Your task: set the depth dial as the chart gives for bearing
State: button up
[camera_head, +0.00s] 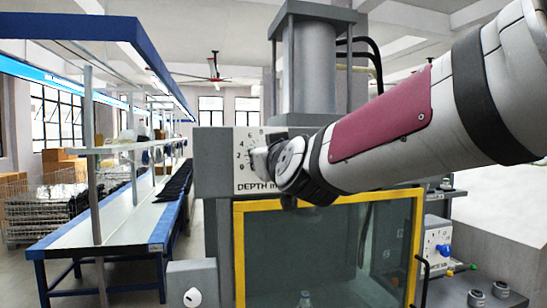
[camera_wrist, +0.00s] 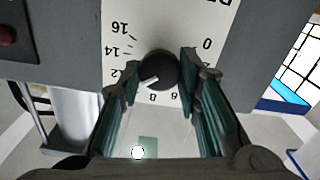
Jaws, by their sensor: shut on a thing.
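The depth dial's black round knob (camera_wrist: 157,70) with a white pointer sits on a white scale plate (camera_wrist: 180,20). In the wrist view the plate appears upside down, with 0, 6, 8, 12, 14 and 16 readable. The pointer aims to the lower left, between 8 and 12, near where 10 would be; that figure is hidden. My gripper (camera_wrist: 160,68) is shut on the knob, one finger on each side. In the head view the plate (camera_head: 247,184) reads "DEPTH", partly covered by my wrist, which hides the knob. I see no readable chart.
The plate is on a grey machine housing (camera_head: 213,163) above a yellow-framed clear guard (camera_head: 240,262). A grey box with a white knob (camera_head: 192,297) stands at lower left. A white box with a blue knob (camera_head: 443,250) is at right. A long blue-edged bench (camera_head: 110,232) stands left.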

jog(key=shift+d+m+b, duration=0.1)
jog(key=shift+m+b, duration=1.25)
jog(key=shift+m, duration=2.45)
jog(key=o, duration=1.1)
jog(key=v, duration=1.2)
